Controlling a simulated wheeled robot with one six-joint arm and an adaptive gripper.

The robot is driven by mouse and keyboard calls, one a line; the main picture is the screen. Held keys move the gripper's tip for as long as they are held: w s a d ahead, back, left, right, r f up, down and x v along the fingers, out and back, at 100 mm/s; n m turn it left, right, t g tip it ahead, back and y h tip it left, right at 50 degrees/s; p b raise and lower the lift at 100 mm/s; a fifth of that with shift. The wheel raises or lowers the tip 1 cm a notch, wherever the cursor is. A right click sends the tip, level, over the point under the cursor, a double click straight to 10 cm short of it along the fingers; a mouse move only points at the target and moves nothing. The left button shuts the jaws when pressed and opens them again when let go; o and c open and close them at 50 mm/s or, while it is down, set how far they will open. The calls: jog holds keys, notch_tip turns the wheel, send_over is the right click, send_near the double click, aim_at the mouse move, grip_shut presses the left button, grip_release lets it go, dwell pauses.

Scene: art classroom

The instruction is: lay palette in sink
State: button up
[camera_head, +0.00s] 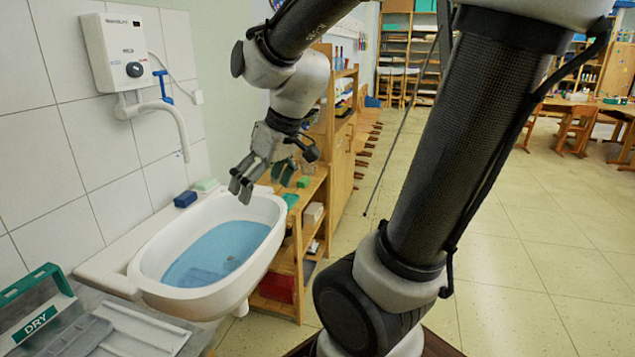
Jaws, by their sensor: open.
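The white sink (150,262) is fixed to the tiled wall at left, with a flat blue surface (215,250) inside that looks like water and a small dark spot on it. My gripper (262,180) is open and hangs over the sink's far end, fingers pointing down. I see nothing held between its fingers. I cannot make out a palette for certain. A flat pale grey ridged piece (145,332) lies on the grey counter at lower left, but I cannot tell if it is a palette.
A green-handled holder marked DRY (38,318) stands at lower left. A heater (125,50) with a curved spout (180,125) is above the sink. A blue block (185,199) lies on its back ledge. A wooden shelf (312,190) stands beyond. Floor at right is open.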

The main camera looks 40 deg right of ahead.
jog(key=s+d+r+m+h, duration=0.2)
jog(key=s+d, duration=0.3)
jog(key=s, duration=0.6)
jog(key=shift+s+d+r+m, duration=0.2)
jog(key=shift+s+r+m, duration=0.1)
jog(key=shift+r+m, duration=0.25)
